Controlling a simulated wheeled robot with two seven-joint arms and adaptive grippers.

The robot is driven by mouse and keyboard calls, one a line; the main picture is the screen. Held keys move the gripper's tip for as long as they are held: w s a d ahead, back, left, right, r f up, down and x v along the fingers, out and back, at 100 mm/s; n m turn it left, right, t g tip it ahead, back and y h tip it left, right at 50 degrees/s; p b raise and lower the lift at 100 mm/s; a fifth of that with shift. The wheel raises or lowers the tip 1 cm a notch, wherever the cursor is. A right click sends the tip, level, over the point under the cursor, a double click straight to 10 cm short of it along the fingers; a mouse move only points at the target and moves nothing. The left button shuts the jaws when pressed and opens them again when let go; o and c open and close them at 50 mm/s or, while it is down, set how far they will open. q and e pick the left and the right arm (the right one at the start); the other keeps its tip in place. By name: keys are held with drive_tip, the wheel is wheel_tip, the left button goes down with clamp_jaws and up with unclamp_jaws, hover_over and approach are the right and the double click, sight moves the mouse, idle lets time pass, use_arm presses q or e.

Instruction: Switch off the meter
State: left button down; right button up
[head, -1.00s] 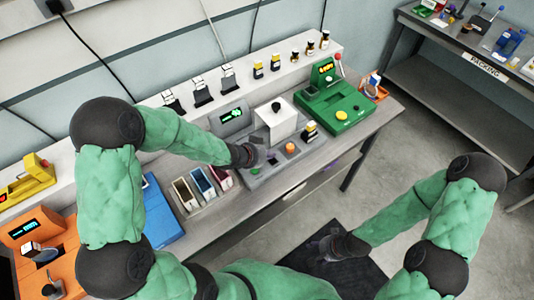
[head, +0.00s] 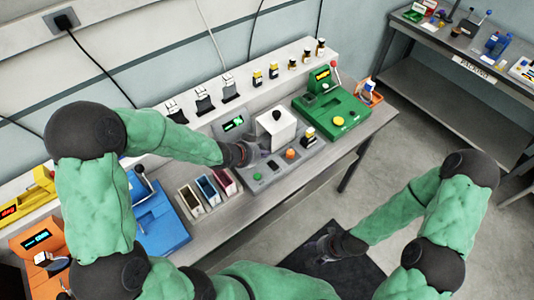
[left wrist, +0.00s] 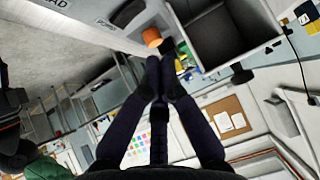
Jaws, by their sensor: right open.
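The meter is a grey unit with a lit green display (head: 233,123) on the bench. Its front panel carries a green button (head: 258,176), a dark square element (head: 273,165) and an orange button (head: 291,154). A white block with a black knob (head: 277,127) stands behind the panel. My left gripper (head: 256,153) is over the panel's left part, left of the orange button. In the left wrist view its fingertips (left wrist: 160,62) are together, with nothing seen between them; the orange button (left wrist: 152,37) lies just beyond. My right gripper (head: 322,243) is open and empty, low in front of the bench.
A green device (head: 335,112) with a red-knobbed lever stands right of the meter. Three small bins (head: 207,190) and a blue device (head: 160,220) stand to the left. Several small bottles and black clips line the white shelf (head: 240,90) behind.

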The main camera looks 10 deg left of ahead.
use_arm(q)
drive_tip(key=p+v, duration=0.2)
drive_tip(key=v, duration=0.4)
drive_tip(key=shift+w+a+p, duration=0.3)
use_arm(e)
drive_tip(key=v, duration=0.3)
drive_tip(key=shift+w+a+r, duration=0.15)
drive_tip(key=shift+a, duration=0.15)
